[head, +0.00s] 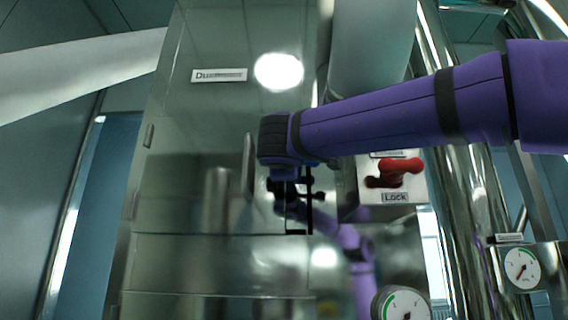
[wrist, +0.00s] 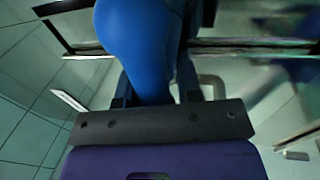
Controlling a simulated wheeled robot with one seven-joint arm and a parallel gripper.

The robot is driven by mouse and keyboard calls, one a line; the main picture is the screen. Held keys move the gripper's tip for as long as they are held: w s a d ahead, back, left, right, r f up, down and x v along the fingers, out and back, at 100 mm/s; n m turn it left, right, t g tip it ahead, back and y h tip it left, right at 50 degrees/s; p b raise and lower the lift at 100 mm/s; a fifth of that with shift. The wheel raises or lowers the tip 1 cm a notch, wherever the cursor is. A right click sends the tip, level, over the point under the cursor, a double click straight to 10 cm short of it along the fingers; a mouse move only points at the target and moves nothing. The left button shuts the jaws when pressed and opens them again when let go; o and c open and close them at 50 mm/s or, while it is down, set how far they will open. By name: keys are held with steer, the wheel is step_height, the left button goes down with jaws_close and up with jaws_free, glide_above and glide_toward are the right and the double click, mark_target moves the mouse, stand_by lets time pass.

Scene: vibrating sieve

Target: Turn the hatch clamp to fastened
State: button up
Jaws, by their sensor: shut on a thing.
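My gripper (head: 291,192) is at the shiny metal front in the head view, coming in from the right. In the wrist view my gripper (wrist: 158,88) has its dark fingers on both sides of a large, smooth blue handle (wrist: 140,45), and it is shut on it. The blue handle appears to be the hatch clamp's; my gripper and arm hide it in the head view. The clamp's angle and whether it is fastened cannot be told.
A red lever (head: 397,170) on a plate labelled Lock (head: 395,197) is just right of my gripper. Round gauges (head: 521,267) are at the lower right. A grey bar handle (head: 249,165) stands left of my gripper. The metal front mirrors my arm.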

steer(key=o, duration=0.8)
steer(key=shift+s+d+r, duration=0.15)
steer(key=shift+s+r, duration=0.05)
steer(key=shift+r, duration=0.1)
steer(key=shift+c, duration=0.2)
steer(key=s+f, duration=0.2)
steer(key=s, duration=0.8)
steer(key=shift+s+a+f, duration=0.2)
steer(key=shift+a+f, duration=0.05)
